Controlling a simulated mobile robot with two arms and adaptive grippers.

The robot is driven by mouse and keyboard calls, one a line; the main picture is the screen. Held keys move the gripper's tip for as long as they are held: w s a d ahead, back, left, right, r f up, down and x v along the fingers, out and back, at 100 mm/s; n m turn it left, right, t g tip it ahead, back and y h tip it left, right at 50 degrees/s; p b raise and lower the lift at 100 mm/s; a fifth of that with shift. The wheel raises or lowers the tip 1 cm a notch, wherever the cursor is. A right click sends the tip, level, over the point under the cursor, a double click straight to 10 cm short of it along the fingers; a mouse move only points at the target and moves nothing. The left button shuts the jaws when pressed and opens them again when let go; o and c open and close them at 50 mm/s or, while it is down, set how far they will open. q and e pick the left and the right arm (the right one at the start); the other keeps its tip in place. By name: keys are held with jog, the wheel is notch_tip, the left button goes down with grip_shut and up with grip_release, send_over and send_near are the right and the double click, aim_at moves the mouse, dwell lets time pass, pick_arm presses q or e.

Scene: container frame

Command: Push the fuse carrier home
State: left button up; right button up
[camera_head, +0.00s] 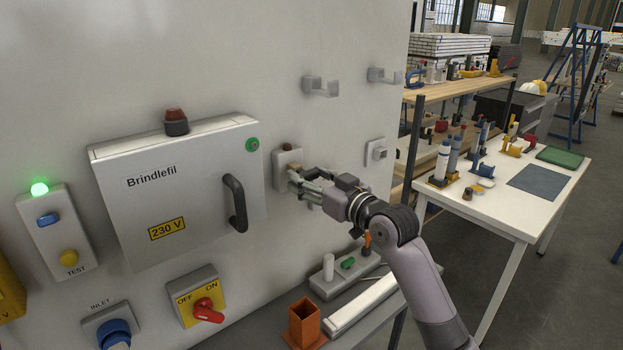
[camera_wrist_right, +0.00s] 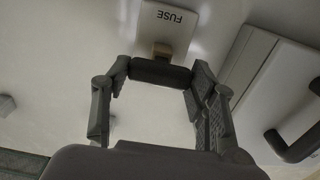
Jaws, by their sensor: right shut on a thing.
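The grey fuse housing (camera_head: 284,158) is on the white wall panel, right of the Brindlefil box. In the right wrist view the housing (camera_wrist_right: 168,27), marked FUSE, shows at the top. The fuse carrier (camera_wrist_right: 160,73) shows there as a dark crossbar, with a short tan stem between it and the housing. My right gripper (camera_head: 298,180) is in front of the housing, its two fingers shut on the ends of the crossbar. In the head view the fingers hide most of the carrier. My left gripper is not in view.
The Brindlefil box (camera_head: 180,190) with its dark handle (camera_head: 235,203) stands out from the panel, left of my right gripper. Two hooks and a small socket (camera_head: 376,152) are to the right. A bench below bears an orange holder (camera_head: 304,325) and a grey block (camera_head: 345,280).

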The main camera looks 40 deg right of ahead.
jog(key=w, duration=0.2)
jog(key=shift+w+r, duration=0.1)
jog(key=shift+w, duration=0.2)
jog(key=o, duration=1.7)
jog(key=shift+w+a, duration=0.15)
jog(key=shift+w, duration=0.05)
jog(key=shift+s, duration=0.1)
send_near(309, 178)
jog(key=shift+w, duration=0.25)
